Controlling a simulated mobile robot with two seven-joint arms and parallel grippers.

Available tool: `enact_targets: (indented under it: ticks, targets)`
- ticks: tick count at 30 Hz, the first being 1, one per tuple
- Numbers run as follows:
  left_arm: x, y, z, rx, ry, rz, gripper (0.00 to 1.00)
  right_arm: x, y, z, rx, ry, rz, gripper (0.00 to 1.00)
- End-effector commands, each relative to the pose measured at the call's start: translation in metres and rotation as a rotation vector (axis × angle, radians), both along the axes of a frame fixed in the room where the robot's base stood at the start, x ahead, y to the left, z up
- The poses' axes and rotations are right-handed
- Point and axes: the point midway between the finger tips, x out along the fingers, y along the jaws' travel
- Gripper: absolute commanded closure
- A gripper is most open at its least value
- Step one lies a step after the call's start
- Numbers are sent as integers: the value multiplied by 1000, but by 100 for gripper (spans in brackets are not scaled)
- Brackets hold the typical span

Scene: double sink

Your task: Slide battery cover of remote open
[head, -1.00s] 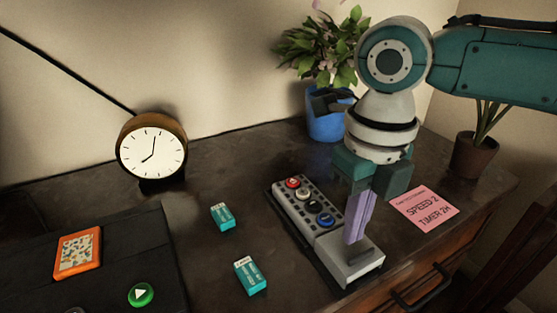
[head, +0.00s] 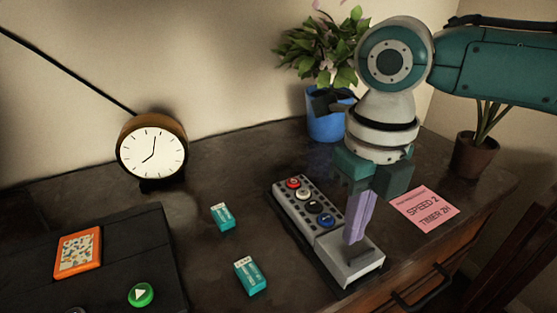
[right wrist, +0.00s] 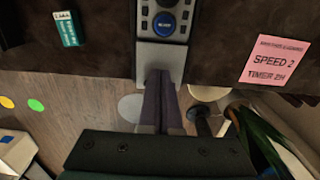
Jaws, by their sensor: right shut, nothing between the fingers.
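The remote (head: 308,206) lies on the dark table with coloured round buttons on its upper part. Its light grey battery cover (head: 350,264) is at the near end, and it also shows in the right wrist view (right wrist: 160,56). My right gripper (head: 355,238) points down with its purple fingers together and empty, the tips at the cover. In the right wrist view the fingers (right wrist: 162,76) overlap the cover's near end. Whether they press on it I cannot tell. The fingers hide part of the cover. My left gripper is not in view.
A clock (head: 152,152), a blue plant pot (head: 326,125) and a brown pot (head: 472,157) stand farther back. A black case (head: 110,262) is at left.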

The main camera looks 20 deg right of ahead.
Motion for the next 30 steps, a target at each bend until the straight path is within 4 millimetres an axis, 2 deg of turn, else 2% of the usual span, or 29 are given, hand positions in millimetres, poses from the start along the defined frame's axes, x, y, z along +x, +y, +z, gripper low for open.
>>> enact_targets:
  ticks: [30]
  targets:
    - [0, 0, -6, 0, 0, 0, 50, 0, 0, -9, 0, 1, 0, 100]
